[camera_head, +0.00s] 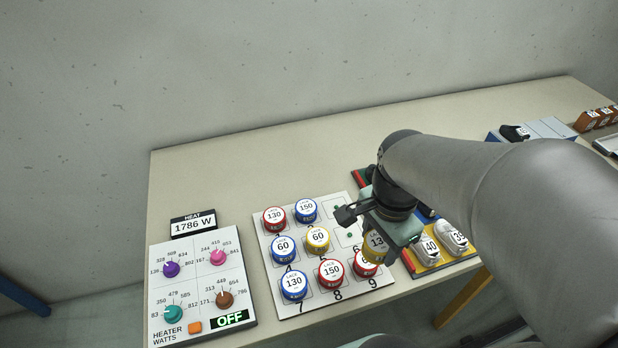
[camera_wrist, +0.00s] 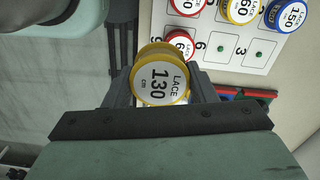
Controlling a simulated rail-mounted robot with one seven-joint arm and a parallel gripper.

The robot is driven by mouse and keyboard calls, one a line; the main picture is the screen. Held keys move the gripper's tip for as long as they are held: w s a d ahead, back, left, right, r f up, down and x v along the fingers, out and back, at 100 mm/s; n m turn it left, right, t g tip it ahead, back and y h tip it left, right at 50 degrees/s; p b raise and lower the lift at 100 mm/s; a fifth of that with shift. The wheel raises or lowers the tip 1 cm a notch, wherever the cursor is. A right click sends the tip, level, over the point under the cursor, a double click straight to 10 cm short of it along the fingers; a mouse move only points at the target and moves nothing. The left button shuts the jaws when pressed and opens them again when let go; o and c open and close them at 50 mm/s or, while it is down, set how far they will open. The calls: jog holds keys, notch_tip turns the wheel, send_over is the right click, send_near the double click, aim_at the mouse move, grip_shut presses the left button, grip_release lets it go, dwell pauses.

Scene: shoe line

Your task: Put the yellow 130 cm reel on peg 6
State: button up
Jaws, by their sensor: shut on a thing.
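My gripper (camera_wrist: 163,82) is shut on the yellow 130 cm reel (camera_wrist: 160,87), with its label facing the wrist camera. In the head view the yellow reel (camera_head: 374,247) hangs from my gripper (camera_head: 378,232), partly in front of the red reel on peg 9 (camera_head: 362,268). Whether it touches that red reel cannot be told. Peg 6 (camera_head: 349,235) is a bare green peg on the white peg board (camera_head: 268,241), just left of the held reel. It also shows bare in the wrist view (camera_wrist: 221,47), up and right of the reel.
Peg 3 (camera_head: 336,206) is also bare. Red, blue and yellow reels, such as the yellow 60 reel (camera_head: 318,238) on peg 5, fill the other places. White shoes (camera_head: 428,250) stand on a yellow board at right. A heater panel (camera_head: 200,285) lies at left.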

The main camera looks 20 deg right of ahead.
jog(key=shift+s+a, duration=0.25)
jog(key=shift+a, duration=0.05)
jog(key=shift+w+f+p, duration=0.1)
jog(key=shift+w+p, duration=0.25)
jog(key=shift+p, duration=0.2)
jog(key=w+p, duration=0.3)
jog(key=p, duration=0.2)
jog(key=b, duration=0.6)
send_over(350, 233)
jog(key=f, duration=0.9)
jog(key=shift+s, duration=0.4)
jog(key=shift+w+f, duration=0.1)
jog(key=shift+f, duration=0.15)
jog(key=f+b, duration=0.3)
jog(key=shift+w+f, duration=0.3)
jog(key=shift+f, duration=0.05)
jog(key=shift+r, duration=0.15)
jog(key=shift+f+b, duration=0.55)
jog(key=shift+f, duration=0.1)
jog(key=o, duration=1)
jog(key=shift+r, duration=0.1)
jog(key=shift+c, duration=0.2)
jog(key=shift+r, duration=0.1)
